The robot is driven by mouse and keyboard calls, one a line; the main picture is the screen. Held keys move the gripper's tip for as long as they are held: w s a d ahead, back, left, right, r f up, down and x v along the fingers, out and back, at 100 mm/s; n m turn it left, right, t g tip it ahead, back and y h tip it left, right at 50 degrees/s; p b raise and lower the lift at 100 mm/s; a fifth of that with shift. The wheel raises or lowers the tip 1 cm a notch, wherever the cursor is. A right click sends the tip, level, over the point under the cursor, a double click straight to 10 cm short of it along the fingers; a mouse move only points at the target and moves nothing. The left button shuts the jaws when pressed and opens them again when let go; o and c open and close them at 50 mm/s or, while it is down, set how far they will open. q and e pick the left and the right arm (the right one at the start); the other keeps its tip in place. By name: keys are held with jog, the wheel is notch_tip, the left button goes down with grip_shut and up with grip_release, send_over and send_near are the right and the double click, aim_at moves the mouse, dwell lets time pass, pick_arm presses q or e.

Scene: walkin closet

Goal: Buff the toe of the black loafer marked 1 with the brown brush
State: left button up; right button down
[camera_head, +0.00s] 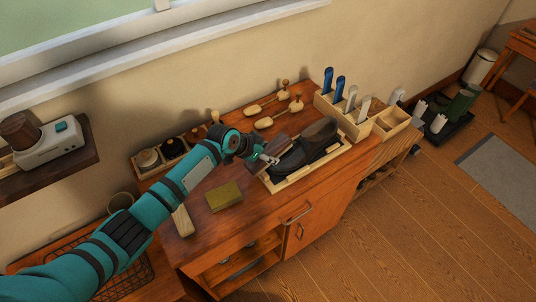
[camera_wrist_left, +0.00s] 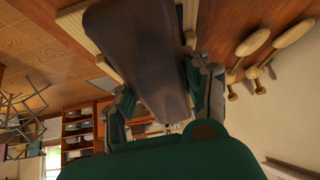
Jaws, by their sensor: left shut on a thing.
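My left gripper (camera_head: 266,157) reaches in from the left and is shut on the brown brush (camera_head: 276,146). In the left wrist view the brush (camera_wrist_left: 140,50) is a long dark brown block between the two fingers. Dark loafers (camera_head: 318,132) sit in a light wooden tray (camera_head: 299,178) on the cabinet top. The brush is at the left end of the shoes; I cannot tell whether it touches them. No number marking is readable. The brush's underside is hidden. My right gripper is not in view.
A yellowish block (camera_head: 224,196) lies left of the tray. Wooden shoe trees (camera_head: 277,112) lie behind it. A wooden holder with blue and grey handled tools (camera_head: 345,118) stands to the right. Round tins (camera_head: 148,159) sit in a box at the back left.

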pick_arm(q)
jog(key=r+p, duration=0.3)
jog(key=s+a+r+p, duration=0.1)
jog(key=r+p, duration=0.1)
jog(key=shift+r, duration=0.1)
jog(key=shift+a+r+b, duration=0.15)
jog(key=shift+b, duration=0.25)
jog(key=shift+s+a+r, duration=0.1)
jog(key=shift+s+r, duration=0.05)
jog(key=shift+r, duration=0.45)
